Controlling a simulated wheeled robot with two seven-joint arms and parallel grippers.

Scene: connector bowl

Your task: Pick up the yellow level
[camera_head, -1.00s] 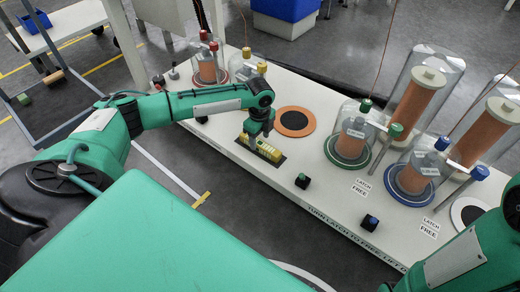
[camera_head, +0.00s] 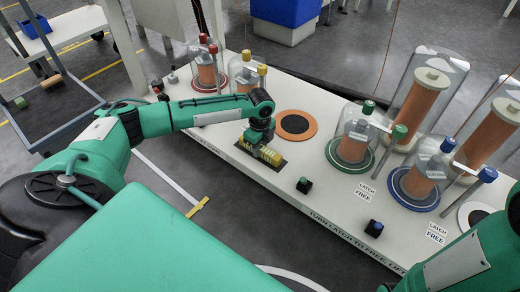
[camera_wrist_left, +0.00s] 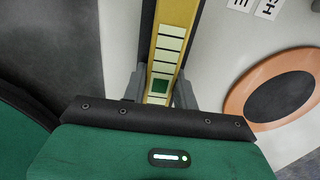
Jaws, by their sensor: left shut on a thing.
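The yellow level (camera_head: 270,156) is a short yellow bar over a dark pad (camera_head: 277,164) on the white bench. My left gripper (camera_head: 256,146) is over its left part and shut on it. In the left wrist view the level (camera_wrist_left: 170,45) runs up between the two grey fingers of the left gripper (camera_wrist_left: 158,92), with pale segments and a green patch on its face. I cannot tell whether the level still touches the pad. My right arm (camera_head: 462,262) enters at the lower right; its gripper is not in view.
An orange ring with a dark centre (camera_head: 295,124) lies right behind the level. Glass domes with coloured knobs stand further right, on a green base (camera_head: 350,168) and a blue base (camera_head: 414,205). A small black block with a green top (camera_head: 304,185) is near the front edge.

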